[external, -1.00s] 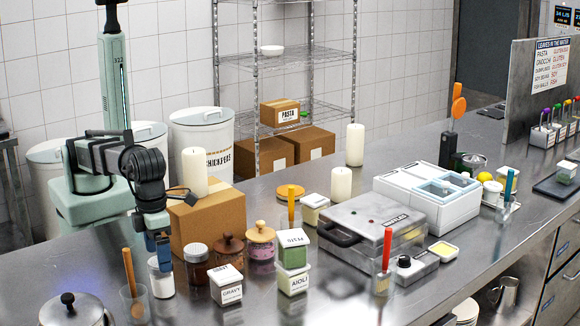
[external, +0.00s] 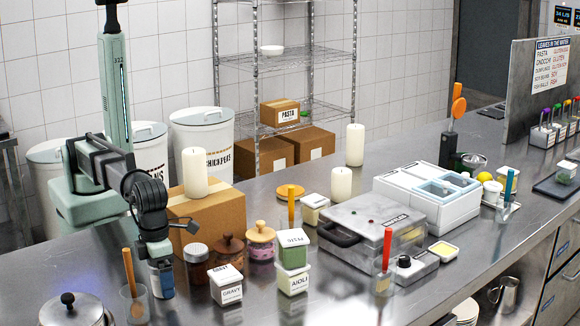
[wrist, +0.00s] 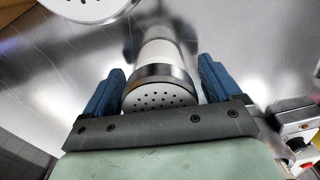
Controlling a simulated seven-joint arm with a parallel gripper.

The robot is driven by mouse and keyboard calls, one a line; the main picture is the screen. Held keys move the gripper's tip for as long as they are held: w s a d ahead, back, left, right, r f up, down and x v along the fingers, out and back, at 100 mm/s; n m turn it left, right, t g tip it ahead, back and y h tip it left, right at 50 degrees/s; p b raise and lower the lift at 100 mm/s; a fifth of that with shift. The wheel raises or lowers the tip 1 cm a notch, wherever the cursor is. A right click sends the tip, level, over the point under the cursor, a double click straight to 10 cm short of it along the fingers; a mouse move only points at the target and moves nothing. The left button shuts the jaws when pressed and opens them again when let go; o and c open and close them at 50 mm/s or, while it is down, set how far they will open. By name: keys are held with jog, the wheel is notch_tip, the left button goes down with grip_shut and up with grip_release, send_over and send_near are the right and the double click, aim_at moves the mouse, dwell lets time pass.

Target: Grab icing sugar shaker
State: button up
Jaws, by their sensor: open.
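The icing sugar shaker (wrist: 160,88) is a white cylinder with a metal lid full of small holes. In the wrist view it stands between the two blue fingers of my gripper (wrist: 160,90), with a small gap visible on each side. In the external view my gripper (external: 160,280) is low over the counter at the left, with its fingers around the shaker. The shaker (external: 164,292) is mostly hidden there by the fingers. My gripper is open.
A glass with an orange-handled tool (external: 131,300) stands close to the left of my gripper. A dark jar (external: 197,264) and a gravy box (external: 226,286) stand close to the right. A cardboard box (external: 207,218) is behind. A metal pot (external: 72,312) sits at the front left.

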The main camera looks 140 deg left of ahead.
jog(key=c, duration=1.2)
jog(key=shift+r, duration=0.1)
